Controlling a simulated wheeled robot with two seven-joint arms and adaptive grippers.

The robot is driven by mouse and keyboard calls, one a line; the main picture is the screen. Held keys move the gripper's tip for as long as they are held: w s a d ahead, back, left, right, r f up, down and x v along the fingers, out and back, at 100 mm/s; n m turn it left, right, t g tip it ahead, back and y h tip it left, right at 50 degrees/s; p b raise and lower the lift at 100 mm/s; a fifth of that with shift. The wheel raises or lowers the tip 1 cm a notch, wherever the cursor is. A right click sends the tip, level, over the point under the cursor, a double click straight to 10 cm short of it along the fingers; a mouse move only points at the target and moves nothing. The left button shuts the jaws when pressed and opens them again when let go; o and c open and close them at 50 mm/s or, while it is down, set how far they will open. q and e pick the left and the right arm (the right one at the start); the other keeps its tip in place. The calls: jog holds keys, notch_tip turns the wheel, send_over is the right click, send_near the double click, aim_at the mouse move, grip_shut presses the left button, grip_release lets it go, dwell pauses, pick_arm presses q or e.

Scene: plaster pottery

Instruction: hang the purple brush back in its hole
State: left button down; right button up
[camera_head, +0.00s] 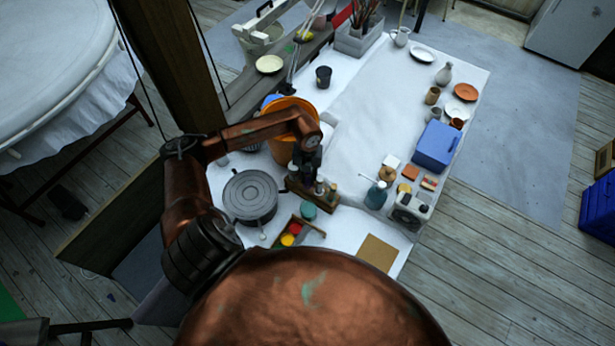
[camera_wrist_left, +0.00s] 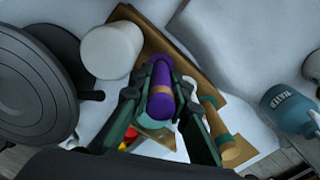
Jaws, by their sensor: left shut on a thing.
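The purple brush (camera_wrist_left: 161,88) is in my left gripper (camera_wrist_left: 160,108), whose two fingers press on it from both sides in the left wrist view. A wooden brush holder (camera_wrist_left: 150,40) lies beneath it, with another brush with a tan handle (camera_wrist_left: 212,110) standing at its right part. In the head view my left gripper (camera_head: 301,178) is over the wooden holder (camera_head: 318,201), and the purple brush is hard to make out there. The hole itself is hidden under the brush and gripper, so I cannot tell whether the brush is in it. My right gripper is not in view.
A tray with paint pots (camera_head: 290,237) is in front. A bottle (camera_head: 376,195) and a blue box (camera_head: 437,146) stand to the right. The white table's middle is clear.

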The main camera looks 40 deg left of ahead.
pick_arm(q)
jog(key=shift+f, duration=0.4)
jog(key=c, duration=1.7)
grip_release()
jog(key=shift+c, duration=0.2)
notch_tip(320, 180, up, 12)
jog(key=shift+r, duration=0.1)
